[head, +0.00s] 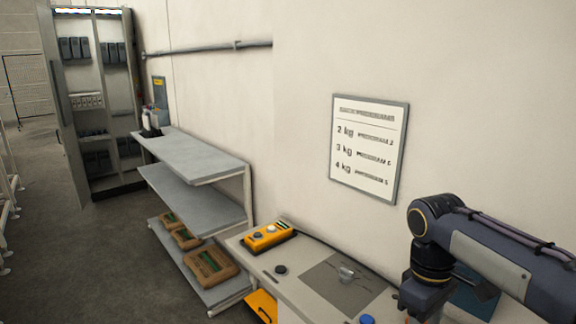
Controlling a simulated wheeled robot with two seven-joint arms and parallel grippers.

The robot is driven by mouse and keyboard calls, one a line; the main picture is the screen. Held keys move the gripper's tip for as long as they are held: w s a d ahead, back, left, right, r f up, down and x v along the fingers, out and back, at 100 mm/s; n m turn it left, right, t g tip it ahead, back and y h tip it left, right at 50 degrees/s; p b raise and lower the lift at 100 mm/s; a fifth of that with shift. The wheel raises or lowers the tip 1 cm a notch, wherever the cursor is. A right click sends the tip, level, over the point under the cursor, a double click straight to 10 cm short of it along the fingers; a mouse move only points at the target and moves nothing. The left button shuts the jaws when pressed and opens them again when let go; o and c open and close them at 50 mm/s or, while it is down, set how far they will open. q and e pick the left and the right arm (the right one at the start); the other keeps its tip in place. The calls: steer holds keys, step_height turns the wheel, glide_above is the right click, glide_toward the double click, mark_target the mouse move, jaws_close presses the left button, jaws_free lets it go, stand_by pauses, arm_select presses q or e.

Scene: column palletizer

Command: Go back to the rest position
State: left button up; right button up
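My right arm comes in from the right edge in the head view. It reaches left over the light bench (250,256) and bends down at its wrist near the bottom edge. The fingers of my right gripper are cut off below the picture, so I cannot see whether they hold anything. My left arm and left gripper are not in view.
A yellow control box (268,236) and a dark round knob (281,269) are on the bench, with a grey plate (338,287) and blue cap (367,320). An open cabinet (95,100) stands behind; the left floor is clear.

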steer(key=s+a+f+m+t+y, duration=0.1)
steer(key=s+f+m+t+y, duration=0.1)
steer(key=s, duration=0.6)
steer(key=s+a+f+m+t+y, duration=0.2)
steer(key=s+f+m+t, duration=0.3)
steer(key=s, duration=0.3)
steer(key=shift+m+y, duration=0.3)
steer(key=shift+m, duration=0.6)
stand_by(1.0)
